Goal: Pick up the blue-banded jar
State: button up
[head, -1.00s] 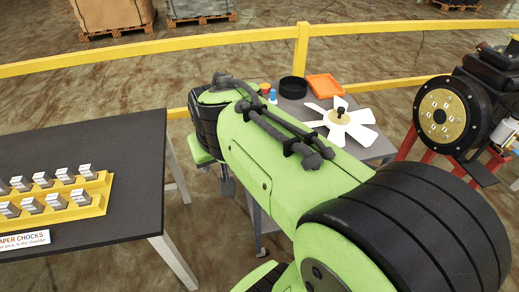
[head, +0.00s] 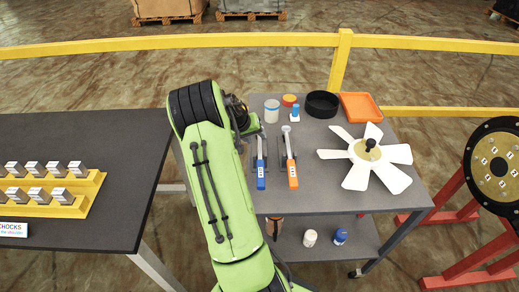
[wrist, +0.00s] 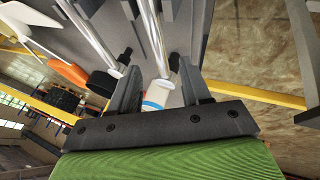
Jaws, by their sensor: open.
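The blue-banded jar (head: 271,110) is a pale, upright jar with a blue band near its top. It stands at the back left of the cart's grey top, and its white body and blue band also show in the wrist view (wrist: 157,97). My gripper (wrist: 158,82) is open, and the jar appears between its two dark fingers in the wrist view, beyond them. I see no contact with the jar. In the head view my gripper is largely hidden behind my wrist, just left of the cart top and nearer than the jar.
Right of the jar are a red-yellow tin (head: 290,100), a small blue-capped bottle (head: 295,114), a black round tray (head: 322,104) and an orange tray (head: 360,107). A white fan (head: 366,155) lies right.

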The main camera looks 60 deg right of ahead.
aim_at(259, 140)
jog(key=b+x, duration=0.1)
jog(key=x, duration=0.5)
jog(key=shift+w, duration=0.1)
jog(key=shift+a+r, duration=0.1)
grip_shut()
